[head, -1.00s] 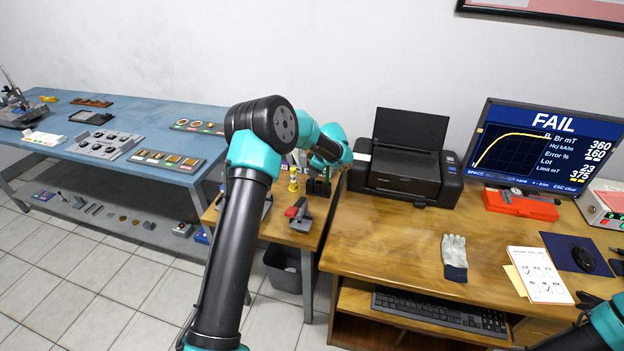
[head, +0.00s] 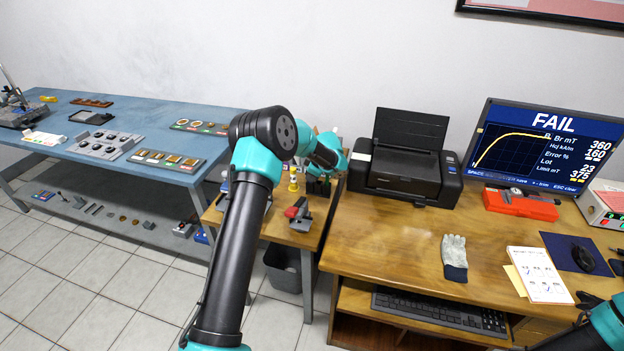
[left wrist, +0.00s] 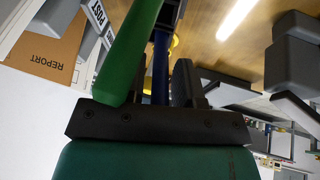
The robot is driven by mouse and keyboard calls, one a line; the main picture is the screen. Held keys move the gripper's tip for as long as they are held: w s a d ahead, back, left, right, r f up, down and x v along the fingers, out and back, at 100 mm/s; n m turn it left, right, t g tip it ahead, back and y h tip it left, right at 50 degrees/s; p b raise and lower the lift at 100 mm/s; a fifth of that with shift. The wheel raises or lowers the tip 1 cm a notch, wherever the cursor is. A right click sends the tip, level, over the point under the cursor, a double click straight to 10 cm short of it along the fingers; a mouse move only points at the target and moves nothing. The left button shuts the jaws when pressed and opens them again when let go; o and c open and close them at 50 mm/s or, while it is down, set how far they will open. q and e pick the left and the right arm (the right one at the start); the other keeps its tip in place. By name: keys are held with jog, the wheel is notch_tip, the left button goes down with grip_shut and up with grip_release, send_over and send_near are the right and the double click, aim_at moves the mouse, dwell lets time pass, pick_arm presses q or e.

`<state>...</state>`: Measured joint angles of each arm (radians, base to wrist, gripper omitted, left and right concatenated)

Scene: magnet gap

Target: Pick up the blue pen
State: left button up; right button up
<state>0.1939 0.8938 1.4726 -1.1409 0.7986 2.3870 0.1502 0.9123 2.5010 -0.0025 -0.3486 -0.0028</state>
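The blue pen (left wrist: 161,68) shows in the left wrist view as a narrow blue shaft at the fingers of my left gripper (left wrist: 165,88). One dark finger stands just right of it. I cannot make out the pen there.
A printer (head: 402,168) stands just right of the holder. A red and grey clamp-like tool (head: 299,212) and a yellow item (head: 293,182) are close by on the small table. A glove (head: 454,258) lies on the desk, with bare wood around it.

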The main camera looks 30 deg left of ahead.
pick_arm(q)
grip_shut()
jog(key=shift+r, duration=0.1)
jog(key=shift+d+r, duration=0.2)
jog(key=shift+r, duration=0.3)
jog(key=a+v, duration=0.1)
jog(key=v, duration=0.5)
jog(key=s+d, duration=0.5)
jog(key=d, duration=0.8)
jog(key=shift+d, duration=0.15)
